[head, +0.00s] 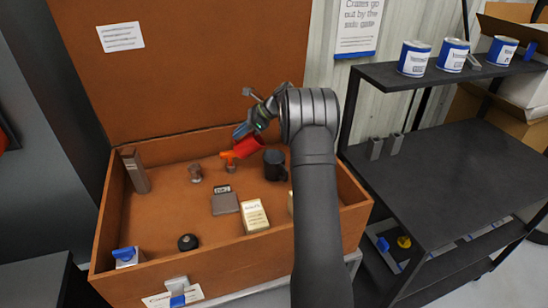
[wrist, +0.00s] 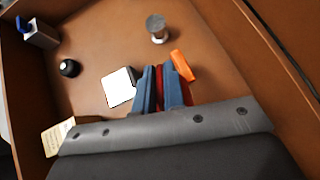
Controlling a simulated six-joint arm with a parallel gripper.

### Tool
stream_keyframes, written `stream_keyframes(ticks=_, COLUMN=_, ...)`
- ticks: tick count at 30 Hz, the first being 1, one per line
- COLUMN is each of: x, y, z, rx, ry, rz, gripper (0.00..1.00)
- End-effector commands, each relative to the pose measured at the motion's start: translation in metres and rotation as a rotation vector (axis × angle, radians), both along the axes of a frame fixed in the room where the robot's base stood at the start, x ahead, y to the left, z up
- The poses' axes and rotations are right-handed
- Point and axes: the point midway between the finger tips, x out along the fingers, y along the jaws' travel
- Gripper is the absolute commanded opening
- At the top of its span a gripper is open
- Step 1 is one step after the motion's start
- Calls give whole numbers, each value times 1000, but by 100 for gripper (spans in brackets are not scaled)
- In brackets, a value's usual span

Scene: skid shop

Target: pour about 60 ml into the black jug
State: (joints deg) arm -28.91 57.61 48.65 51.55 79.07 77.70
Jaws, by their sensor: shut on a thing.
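The black jug (head: 275,166) stands upright on the crate floor in the head view, towards the right of the crate. I cannot make it out in the wrist view. My gripper (head: 245,130) is shut on a red vessel (head: 248,147) with an orange end (head: 229,155). It holds the vessel tilted above the crate floor, with the orange end towards the left, away from the jug. In the wrist view, the red vessel (wrist: 158,75) shows narrowly between the blue fingers, with the orange part (wrist: 184,67) beside them. Its contents are hidden.
The open wooden crate (head: 150,268) has raised walls and an upright lid. Inside are a brown block (head: 135,170), a small metal piece (head: 195,173), a grey device with a display (head: 225,201), a cream box (head: 255,216) and a black knob (head: 187,242). A dark shelf (head: 450,180) stands at right.

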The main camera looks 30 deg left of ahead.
Motion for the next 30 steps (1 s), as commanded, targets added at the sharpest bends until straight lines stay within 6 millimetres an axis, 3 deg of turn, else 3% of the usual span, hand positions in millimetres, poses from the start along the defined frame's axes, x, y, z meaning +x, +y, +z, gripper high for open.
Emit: stream_keyframes(ticks=30, x=7, y=-12, z=8, rx=172, ry=93, rz=0, gripper=0)
